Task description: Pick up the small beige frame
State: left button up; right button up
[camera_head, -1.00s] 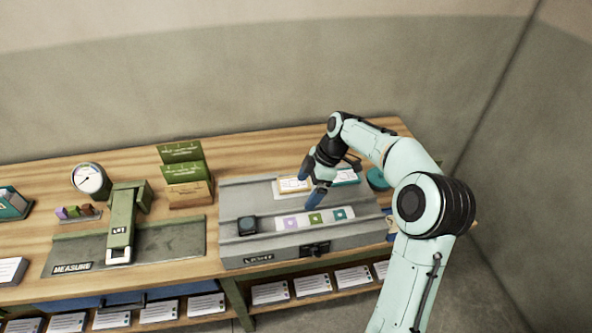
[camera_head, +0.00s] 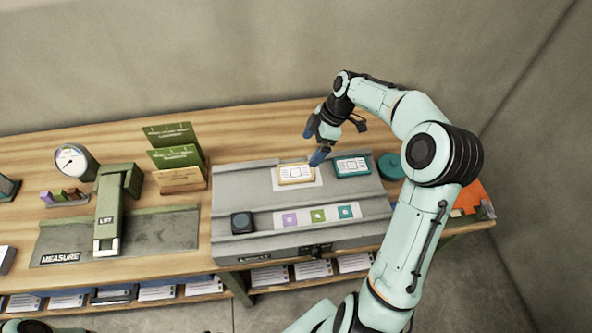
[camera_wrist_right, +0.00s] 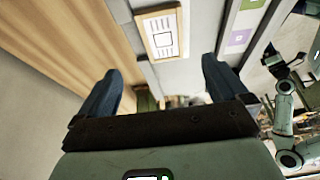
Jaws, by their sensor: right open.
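The small beige frame (camera_head: 296,174) lies flat on a white card on the upper part of the grey workstation (camera_head: 232,198). It also shows in the right wrist view (camera_wrist_right: 161,33), ahead of and roughly between the fingers. My right gripper (camera_head: 316,144) is open and empty, raised just above and behind the frame's right side, apart from it. Its two dark blue fingers stand wide apart in the right wrist view (camera_wrist_right: 158,85). My left gripper is not in view.
A teal frame (camera_head: 351,167) lies right of the beige one. A dark cube (camera_head: 242,222) and a strip with several coloured tiles (camera_head: 316,215) are nearer the front. A green measuring device (camera_head: 115,205), green card holder (camera_head: 177,157) and dial gauge (camera_head: 73,160) stand left.

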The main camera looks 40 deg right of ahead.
send_near(296, 172)
jog(key=x, duration=0.2)
jog(key=shift+w+d+f, duration=0.1)
jog(key=shift+w+f, duration=0.2)
jog(key=shift+f, duration=0.05)
jog(key=x, duration=0.4)
jog(key=shift+s+a+f+p, duration=0.15)
jog(key=shift+a+f+p, duration=0.2)
jog(key=shift+p, duration=0.05)
jog(key=shift+f, duration=0.3)
jog(key=shift+c, duration=0.9)
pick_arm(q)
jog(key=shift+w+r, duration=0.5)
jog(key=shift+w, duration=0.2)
pick_arm(e)
jog(key=c, duration=0.9)
